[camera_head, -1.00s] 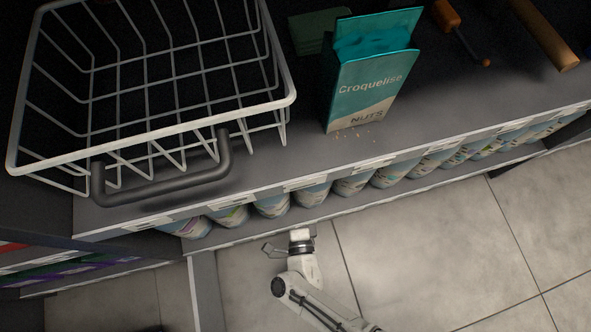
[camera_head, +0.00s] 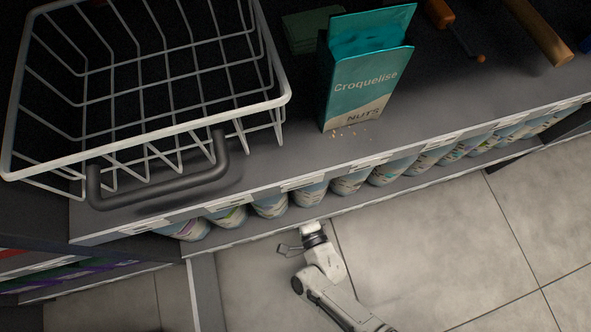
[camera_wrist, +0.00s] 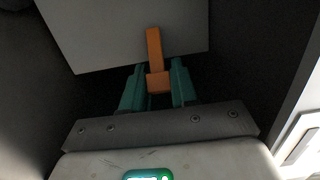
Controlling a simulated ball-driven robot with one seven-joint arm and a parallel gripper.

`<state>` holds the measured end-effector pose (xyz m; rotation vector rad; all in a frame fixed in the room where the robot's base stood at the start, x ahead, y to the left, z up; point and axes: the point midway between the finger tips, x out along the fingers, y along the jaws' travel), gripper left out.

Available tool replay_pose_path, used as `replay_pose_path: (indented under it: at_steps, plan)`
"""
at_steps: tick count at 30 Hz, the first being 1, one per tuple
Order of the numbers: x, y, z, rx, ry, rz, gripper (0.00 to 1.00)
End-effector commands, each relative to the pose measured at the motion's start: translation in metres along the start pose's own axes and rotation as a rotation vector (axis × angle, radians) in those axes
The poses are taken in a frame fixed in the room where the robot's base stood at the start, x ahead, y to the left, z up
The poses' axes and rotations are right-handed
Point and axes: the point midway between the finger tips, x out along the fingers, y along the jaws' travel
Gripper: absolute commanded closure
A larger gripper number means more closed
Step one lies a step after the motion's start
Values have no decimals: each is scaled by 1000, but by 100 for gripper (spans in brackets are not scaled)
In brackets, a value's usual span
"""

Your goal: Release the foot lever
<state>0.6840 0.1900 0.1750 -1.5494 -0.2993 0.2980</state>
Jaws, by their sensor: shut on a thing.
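An orange lever (camera_wrist: 155,50) shows in the wrist view as a narrow bar with a wider block at its near end, in front of a pale grey panel (camera_wrist: 110,35). My gripper (camera_wrist: 157,85) has its two teal fingers on either side of the block and is shut on it. In the head view my gripper (camera_head: 289,248) is low by the counter's front edge, over the floor. The lever cannot be made out in that view.
A white wire basket (camera_head: 150,122) with a dark handle stands on the counter (camera_head: 270,165). A teal nut bag (camera_head: 365,90) stands right of it, with crumbs by it. Several jars (camera_head: 310,192) line the shelf below. Pale floor tiles (camera_head: 450,250) are clear at right.

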Motion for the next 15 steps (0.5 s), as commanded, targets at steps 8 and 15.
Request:
replay_pose_path:
  at_steps: [8, 15]
  plan:
    - [0, 0, 0, 0, -2, 1, 100]
    - [0, 0, 0, 0, -2, 1, 52]
